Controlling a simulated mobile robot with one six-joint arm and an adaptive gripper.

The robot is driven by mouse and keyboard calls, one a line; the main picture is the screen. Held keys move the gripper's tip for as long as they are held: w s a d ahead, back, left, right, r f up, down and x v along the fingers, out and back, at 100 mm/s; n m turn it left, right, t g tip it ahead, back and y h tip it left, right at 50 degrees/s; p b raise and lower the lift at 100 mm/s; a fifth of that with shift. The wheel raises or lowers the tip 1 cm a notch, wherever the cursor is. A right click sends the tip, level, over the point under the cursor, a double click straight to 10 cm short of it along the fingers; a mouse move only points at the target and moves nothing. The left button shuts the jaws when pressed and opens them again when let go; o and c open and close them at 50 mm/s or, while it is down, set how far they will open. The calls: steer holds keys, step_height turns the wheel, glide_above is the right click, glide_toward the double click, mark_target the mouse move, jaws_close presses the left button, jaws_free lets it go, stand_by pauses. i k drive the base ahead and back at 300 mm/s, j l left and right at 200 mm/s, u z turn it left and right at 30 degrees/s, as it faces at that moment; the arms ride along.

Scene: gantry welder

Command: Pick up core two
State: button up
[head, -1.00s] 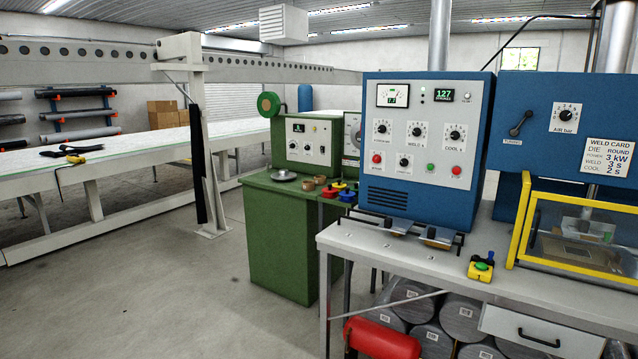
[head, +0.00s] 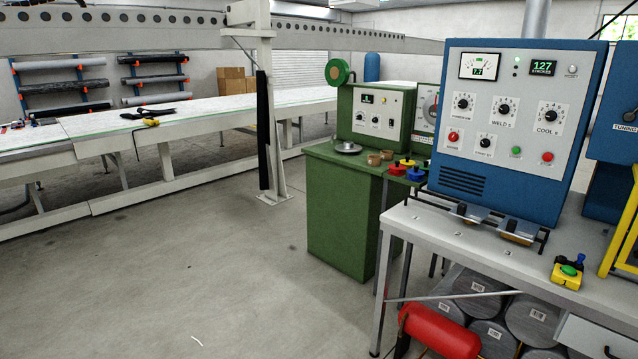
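I cannot tell which thing is core two; no readable label names it. Two small brown ring-like pieces (head: 375,159) stand on the green cabinet (head: 345,220), beside a grey round disc (head: 347,148). Small red, yellow and blue pieces (head: 407,168) sit at the cabinet's right edge. Thick grey rolls with white labels (head: 530,318) lie under the grey bench, partly hidden by a red cylinder. My gripper is not in view.
The grey bench (head: 430,222) bears a blue control box (head: 515,125) and a yellow button box (head: 568,272). The red cylinder (head: 440,333) lies below it. A long white table (head: 210,110) runs along the left.

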mark_target(387, 155)
steer(key=i+u, duration=0.2)
steer(key=i, duration=0.35)
steer(key=i+u, duration=0.2)
steer(key=i, duration=0.35)
steer(key=i+u, duration=0.2)
steer(key=i, duration=0.35)
steer(key=i+l+u, duration=0.2)
steer(key=i, duration=0.35)
steer(key=i+l+z, duration=0.15)
steer(key=i+z, duration=0.25)
steer(key=i, duration=0.15)
steer(key=i+z, duration=0.4)
steer(key=i+j+z, duration=0.25)
steer(key=i+z, duration=0.15)
steer(key=i, duration=0.25)
steer(key=i+j+z, duration=0.4)
steer(key=i+l+z, duration=0.15)
steer(key=i+z, duration=0.75)
steer(key=i+j+z, duration=0.3)
steer(key=i+z, duration=0.15)
steer(key=i, duration=0.15)
